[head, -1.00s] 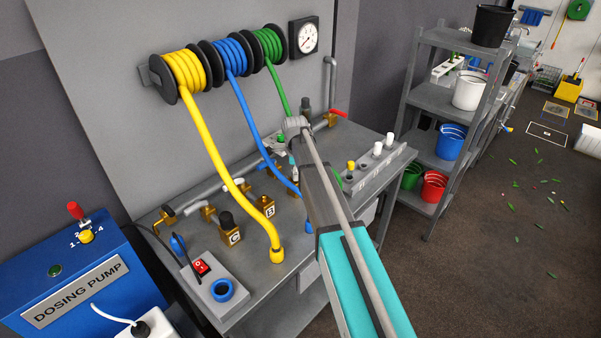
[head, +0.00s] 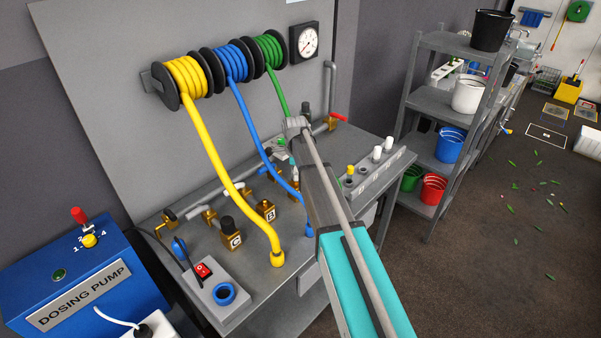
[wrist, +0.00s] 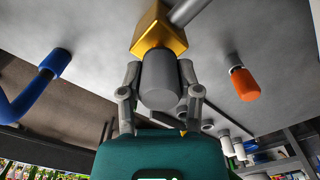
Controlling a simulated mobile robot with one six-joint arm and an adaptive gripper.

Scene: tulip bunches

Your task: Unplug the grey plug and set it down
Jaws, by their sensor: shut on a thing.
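The grey plug (wrist: 161,82) is a short grey cylinder in the wrist view. It sits against a brass block (wrist: 160,38) with a grey pipe running into it. I cannot tell whether the plug is still seated in the block. My gripper (wrist: 160,92) is shut on the plug, one finger on each side of it. In the head view my arm hides the gripper and the held plug.
A blue hose end (wrist: 52,65) is left of my gripper and an orange-capped part (wrist: 243,82) right of it. In the head view, the yellow hose (head: 225,175) and blue hose (head: 262,138) hang to the grey bench (head: 255,285). A shelf rack (head: 420,105) stands right.

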